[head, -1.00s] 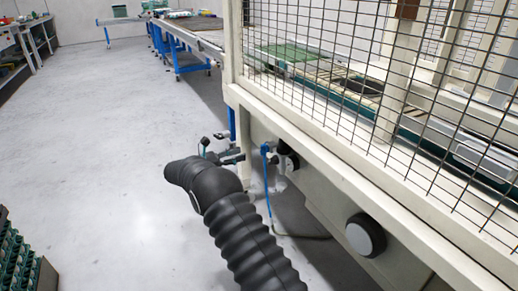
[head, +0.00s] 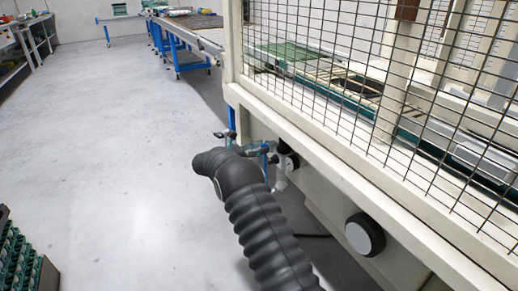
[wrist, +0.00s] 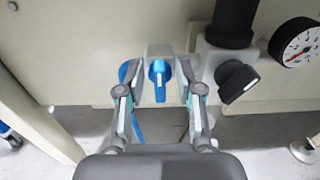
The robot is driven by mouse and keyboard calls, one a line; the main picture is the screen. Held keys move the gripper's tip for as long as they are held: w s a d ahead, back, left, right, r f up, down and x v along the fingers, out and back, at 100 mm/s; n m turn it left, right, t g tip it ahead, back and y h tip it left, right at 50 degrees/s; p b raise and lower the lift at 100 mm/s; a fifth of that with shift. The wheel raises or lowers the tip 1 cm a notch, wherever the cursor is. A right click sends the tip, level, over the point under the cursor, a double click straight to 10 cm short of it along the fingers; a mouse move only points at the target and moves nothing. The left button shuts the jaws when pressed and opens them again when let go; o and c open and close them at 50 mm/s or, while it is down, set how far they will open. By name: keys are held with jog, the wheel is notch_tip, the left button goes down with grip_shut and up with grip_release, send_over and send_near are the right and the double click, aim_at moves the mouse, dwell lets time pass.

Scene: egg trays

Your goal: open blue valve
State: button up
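The blue valve (wrist: 158,72) has a blue handle pointing down from a pale grey body on the machine's cream panel. In the wrist view it is centred ahead of my gripper (wrist: 159,80). The gripper's two fingers are open, one on each side of the handle, with visible gaps and nothing held. I cannot tell how deep the fingertips reach around the handle. In the head view my gripper (head: 243,143) is beside the machine's lower frame, and it and my arm mostly hide the valve.
A black knob (wrist: 237,82) and a pressure gauge (wrist: 296,42) are close to the right of the valve. A blue hose (wrist: 137,122) hangs behind the left finger. The cream frame rail (head: 330,165) and mesh guard are above. The floor at left is open.

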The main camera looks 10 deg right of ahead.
jog(key=shift+a, duration=0.1)
grip_shut()
